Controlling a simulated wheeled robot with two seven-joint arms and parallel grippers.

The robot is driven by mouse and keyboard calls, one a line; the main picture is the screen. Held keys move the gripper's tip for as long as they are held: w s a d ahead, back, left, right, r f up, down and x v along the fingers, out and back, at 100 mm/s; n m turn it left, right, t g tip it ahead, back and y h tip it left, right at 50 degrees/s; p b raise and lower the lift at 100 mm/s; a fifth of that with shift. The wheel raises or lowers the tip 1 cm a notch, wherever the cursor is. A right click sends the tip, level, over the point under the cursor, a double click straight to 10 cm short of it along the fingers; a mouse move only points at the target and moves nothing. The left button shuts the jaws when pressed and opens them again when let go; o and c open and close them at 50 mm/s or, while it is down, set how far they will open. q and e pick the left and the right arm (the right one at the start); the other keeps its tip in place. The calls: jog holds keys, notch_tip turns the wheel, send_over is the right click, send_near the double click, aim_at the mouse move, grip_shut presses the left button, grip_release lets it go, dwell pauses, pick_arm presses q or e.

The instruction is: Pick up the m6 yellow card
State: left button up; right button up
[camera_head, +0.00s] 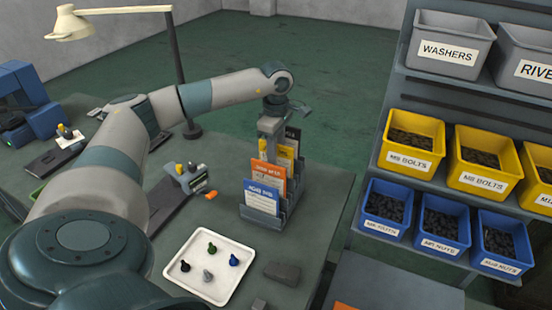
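A grey card rack (287,205) stands on the dark table near its right edge and holds several cards in a row. A yellow card (286,153) stands toward the back, behind an orange card (268,178) and a blue card (262,195); a dark card (293,136) is behind it. The yellow card's lettering is too small to read. My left arm reaches in from the left, and my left gripper (269,150) points down at the yellow card. Its fingertips overlap the cards, so I cannot tell whether it is open or shut. My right gripper is out of view.
A white tray (196,281) with several small coloured pieces lies in front of the rack, beside a grey block (283,272). A lamp (180,75) rises behind my arm. Shelves with yellow bins (410,162) and blue bins (385,228) stand at right.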

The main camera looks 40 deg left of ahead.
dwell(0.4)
pick_arm(q)
grip_shut()
notch_tip(320, 180, up, 4)
jog(key=b, duration=0.3)
jog(key=shift+w+d, duration=0.1)
jog(key=w+d+r+b, duration=0.4)
jog(key=d+r, duration=0.3)
jog(key=d, duration=0.3)
jog(key=shift+w, duration=0.7)
